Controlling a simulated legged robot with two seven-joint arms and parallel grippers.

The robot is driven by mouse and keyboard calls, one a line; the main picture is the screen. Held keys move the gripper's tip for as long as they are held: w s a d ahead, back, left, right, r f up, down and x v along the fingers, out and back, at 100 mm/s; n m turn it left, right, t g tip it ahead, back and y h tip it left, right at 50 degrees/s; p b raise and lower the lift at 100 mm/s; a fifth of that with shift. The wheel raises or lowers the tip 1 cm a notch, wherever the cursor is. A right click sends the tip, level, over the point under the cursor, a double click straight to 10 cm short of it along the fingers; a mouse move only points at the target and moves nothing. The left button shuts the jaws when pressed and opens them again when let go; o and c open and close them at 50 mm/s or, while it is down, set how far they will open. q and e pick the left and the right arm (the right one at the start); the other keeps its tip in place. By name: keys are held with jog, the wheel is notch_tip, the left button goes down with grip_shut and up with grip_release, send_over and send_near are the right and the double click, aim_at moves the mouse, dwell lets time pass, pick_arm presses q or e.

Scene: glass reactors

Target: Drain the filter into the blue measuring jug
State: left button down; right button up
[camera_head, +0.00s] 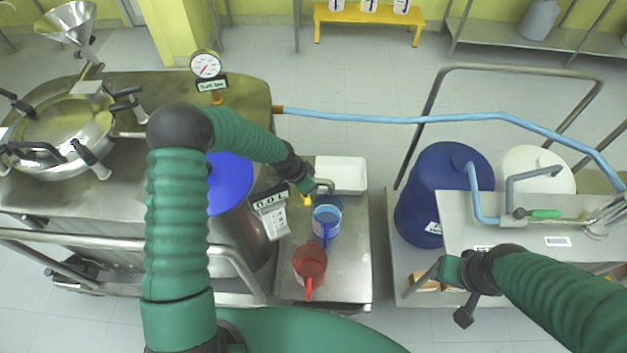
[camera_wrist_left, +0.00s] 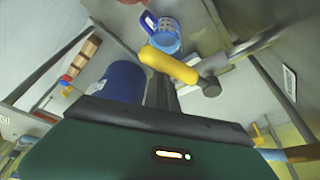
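The blue measuring jug (camera_head: 326,222) stands on a steel cart under a metal outlet pipe (camera_head: 325,185). It also shows in the left wrist view (camera_wrist_left: 163,38). The steel vessel with a blue lid (camera_head: 229,183), perhaps the filter, stands left of the cart, partly hidden by my left arm. My left gripper (camera_head: 304,188) is at the yellow valve handle (camera_head: 308,200), which lies just beyond it in the left wrist view (camera_wrist_left: 168,64). Its fingers are mostly hidden, so its grip is unclear. My right gripper (camera_head: 462,288) is away at the right; its opening is unclear.
A red jug (camera_head: 310,262) stands on the cart in front of the blue jug. A white tub (camera_head: 342,174) is at the back. A blue drum (camera_head: 430,205) and a steel table (camera_head: 540,235) are to the right. A light-blue hose (camera_head: 400,119) crosses behind.

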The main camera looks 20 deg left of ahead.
pick_arm(q)
jog(key=shift+s+a+p, duration=0.6)
jog(key=shift+s+a, duration=0.15)
jog(key=shift+a, duration=0.1)
jog(key=shift+s+a, duration=0.1)
jog(key=shift+a, duration=0.15)
jog(key=shift+s+a+f, duration=0.1)
jog(key=shift+s+a, duration=0.05)
jog(key=shift+a, duration=0.05)
jog(key=shift+d+p, duration=0.1)
jog(key=shift+p, duration=0.2)
